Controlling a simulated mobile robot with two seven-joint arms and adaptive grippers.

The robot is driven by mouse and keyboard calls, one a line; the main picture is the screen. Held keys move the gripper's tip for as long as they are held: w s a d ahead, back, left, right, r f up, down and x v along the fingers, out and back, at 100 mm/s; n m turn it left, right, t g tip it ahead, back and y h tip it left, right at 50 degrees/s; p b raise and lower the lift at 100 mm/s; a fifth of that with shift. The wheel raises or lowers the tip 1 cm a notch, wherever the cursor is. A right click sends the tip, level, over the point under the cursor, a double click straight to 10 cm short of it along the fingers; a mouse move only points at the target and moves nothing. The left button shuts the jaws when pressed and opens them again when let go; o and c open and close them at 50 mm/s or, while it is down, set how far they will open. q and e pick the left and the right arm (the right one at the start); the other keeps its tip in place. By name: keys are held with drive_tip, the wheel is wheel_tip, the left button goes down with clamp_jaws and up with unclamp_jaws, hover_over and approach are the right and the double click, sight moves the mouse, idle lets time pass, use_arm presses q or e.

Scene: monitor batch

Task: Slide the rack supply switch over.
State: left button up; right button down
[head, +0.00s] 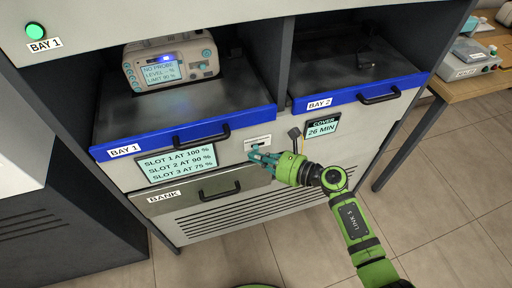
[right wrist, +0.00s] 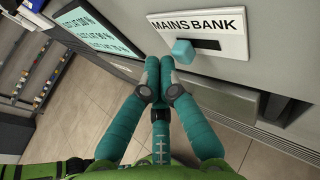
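The rack supply switch is a white plate (right wrist: 225,22) printed MAINS BANK, with a dark horizontal slot and a teal knob (right wrist: 183,51). The knob sits at the slot's left end, under MAINS. In the head view the plate (head: 258,141) is on the rack front, right of the slot display. My right gripper (head: 250,155) is just in front of and below the plate, hiding the knob there. In the right wrist view its teal fingers (right wrist: 159,62) are together and empty, with the tips close to the knob's left side. I cannot tell whether they touch it. My left gripper is not in view.
A drawer marked BANK (head: 205,187) is below, and a display (head: 177,164) lists slot percentages. Blue-edged bay 1 (head: 185,133) and bay 2 (head: 350,92) trays project above. Bay 1 holds a monitor (head: 172,62). A cover display (head: 322,126) is at right.

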drive_tip(key=shift+w+d+b, duration=0.3)
drive_tip(key=shift+d+b, duration=0.05)
drive_tip(key=shift+d, duration=0.45)
drive_tip(key=shift+s+a, duration=0.1)
drive_tip(key=shift+a, duration=0.15)
idle(0.5)
drive_tip(key=s+d+p, duration=0.1)
drive_tip(key=s, duration=0.4)
drive_tip(key=shift+s+d+f, duration=0.3)
drive_tip(key=shift+s+d, duration=0.05)
drive_tip(key=shift+d, duration=0.05)
idle(0.6)
